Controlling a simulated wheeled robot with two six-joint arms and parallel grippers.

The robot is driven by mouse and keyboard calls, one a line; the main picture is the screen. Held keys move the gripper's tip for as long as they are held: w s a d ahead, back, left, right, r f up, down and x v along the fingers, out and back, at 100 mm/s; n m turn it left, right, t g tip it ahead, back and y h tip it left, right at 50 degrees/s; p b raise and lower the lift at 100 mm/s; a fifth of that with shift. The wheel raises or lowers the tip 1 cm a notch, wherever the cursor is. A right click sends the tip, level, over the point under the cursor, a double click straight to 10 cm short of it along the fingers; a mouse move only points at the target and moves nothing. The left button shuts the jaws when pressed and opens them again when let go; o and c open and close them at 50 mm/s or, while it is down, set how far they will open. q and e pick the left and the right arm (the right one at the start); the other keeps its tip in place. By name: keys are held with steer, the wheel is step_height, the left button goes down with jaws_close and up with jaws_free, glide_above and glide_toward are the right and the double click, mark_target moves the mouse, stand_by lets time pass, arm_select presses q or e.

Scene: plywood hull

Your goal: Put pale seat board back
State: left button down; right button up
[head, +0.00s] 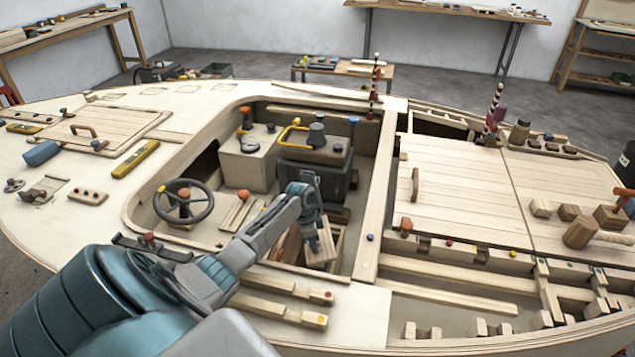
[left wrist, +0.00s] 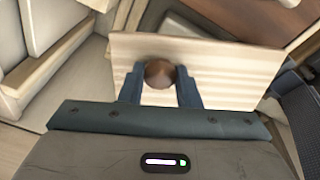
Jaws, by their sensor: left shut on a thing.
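The pale seat board (left wrist: 235,75) is a light, striped wooden panel with a round brown knob (left wrist: 160,73). My left gripper (left wrist: 160,88) is shut on this knob, one finger on each side, in the left wrist view. In the head view my left gripper (head: 318,245) reaches down into the open cockpit, and the board (head: 322,257) shows partly below it. The board looks tilted there; I cannot tell whether it touches anything. The arm and gripper hide part of the cockpit floor. My right gripper is not in view.
The cockpit holds a steering wheel (head: 184,201), a pale box (head: 249,158) and a dark engine-like block (head: 316,160). A long pale beam (head: 376,200) borders it on the right. Two loose battens (head: 275,307) lie on the near deck.

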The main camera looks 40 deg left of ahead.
arm_select(q)
steer(key=shift+w+d+r+g+y+p, duration=0.25)
steer(key=shift+d+y+p, duration=0.1)
steer(key=shift+d+y, duration=0.15)
steer(key=shift+w+d+r+g+y+p, duration=0.15)
steer(key=shift+d+g+y+p, duration=0.15)
steer(key=shift+y, duration=0.2)
steer(key=shift+a+f, duration=0.15)
steer(key=shift+f, duration=1.5)
steer(key=shift+s+f+b, duration=0.1)
steer(key=shift+b, duration=0.2)
steer(key=shift+f, duration=0.5)
steer(key=c, duration=1.1)
jaws_free()
steer(key=shift+r, duration=0.1)
step_height(320, 180, up, 13)
steer(key=shift+r, duration=0.1)
